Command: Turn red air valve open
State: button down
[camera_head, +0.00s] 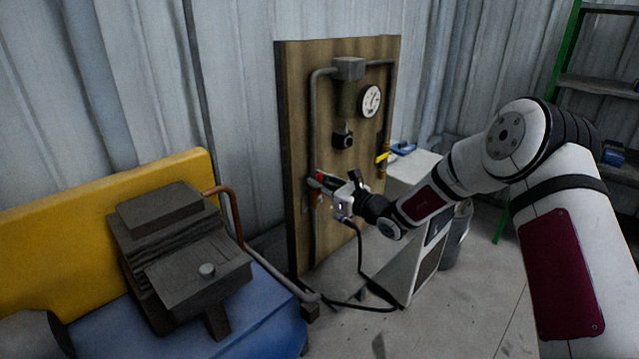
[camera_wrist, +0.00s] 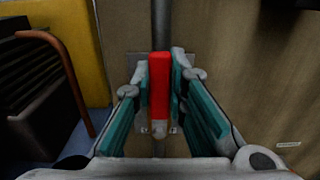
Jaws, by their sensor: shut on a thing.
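The red air valve handle (camera_wrist: 159,90) stands upright in the middle of the wrist view, in line with a grey vertical pipe (camera_wrist: 161,22) behind it. My gripper (camera_wrist: 160,85) is around the handle, with its teal-padded fingers on both sides of it and shut on it. In the head view my gripper (camera_head: 338,197) is at the left pipe, low on the wooden board (camera_head: 295,150). Only a small bit of red shows there, and the valve body is mostly hidden by my gripper.
A round gauge (camera_head: 370,101) and a yellow handle (camera_head: 383,157) are on the board's right side. A dark machine (camera_head: 180,250) on a blue base (camera_head: 245,320) stands at left, with a copper pipe (camera_head: 233,215). A black hose (camera_head: 361,255) hangs below.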

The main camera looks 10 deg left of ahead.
jog(key=shift+f, duration=0.1)
jog(key=c, duration=1.6)
grip_release()
jog(key=shift+o, duration=0.2)
jog(key=shift+d, duration=0.1)
jog(key=v, duration=1.2)
jog(key=shift+s, duration=0.1)
